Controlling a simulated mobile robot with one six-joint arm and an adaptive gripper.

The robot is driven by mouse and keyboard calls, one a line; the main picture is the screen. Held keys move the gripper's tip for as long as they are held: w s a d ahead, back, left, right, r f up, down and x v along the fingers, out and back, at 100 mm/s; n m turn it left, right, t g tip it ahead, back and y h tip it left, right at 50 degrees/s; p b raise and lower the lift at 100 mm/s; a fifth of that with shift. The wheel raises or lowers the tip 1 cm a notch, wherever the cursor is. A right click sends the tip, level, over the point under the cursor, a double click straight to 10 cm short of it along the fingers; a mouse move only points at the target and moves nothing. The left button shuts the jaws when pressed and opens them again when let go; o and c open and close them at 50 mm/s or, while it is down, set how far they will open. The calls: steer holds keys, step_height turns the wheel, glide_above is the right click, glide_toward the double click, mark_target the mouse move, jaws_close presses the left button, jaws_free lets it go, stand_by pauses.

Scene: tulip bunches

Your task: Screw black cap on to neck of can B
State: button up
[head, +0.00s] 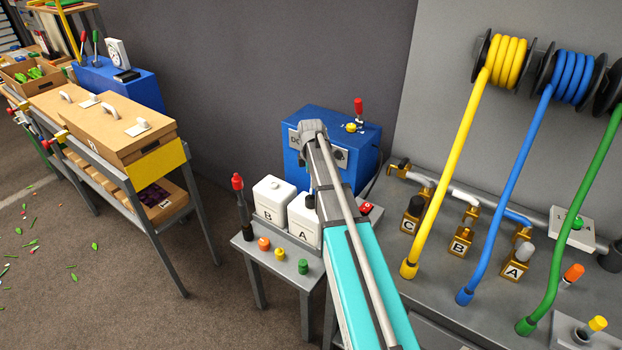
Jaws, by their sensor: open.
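Can B (272,201) is a white can lettered B on the small grey table (255,258). Its top is white, with no black cap visible on it. Can A (303,222), also white, stands beside it on the right. My arm reaches in from the bottom, and my gripper (310,188) hangs open and small over can A, mostly hidden by the arm. A small dark shape (310,202) shows at the top of can A; I cannot tell whether it is the black cap or part of the gripper.
Orange (264,243), yellow (280,254) and green (303,266) caps stand along the table's front. A red-topped black post (241,205) rises at its left. A blue machine (362,155) stands behind; hoses and brass valves fill the right bench.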

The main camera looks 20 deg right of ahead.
mark_target(311, 198)
steer(key=shift+f+b, duration=4.65)
steer(key=shift+f, duration=0.3)
steer(key=c, duration=1.2)
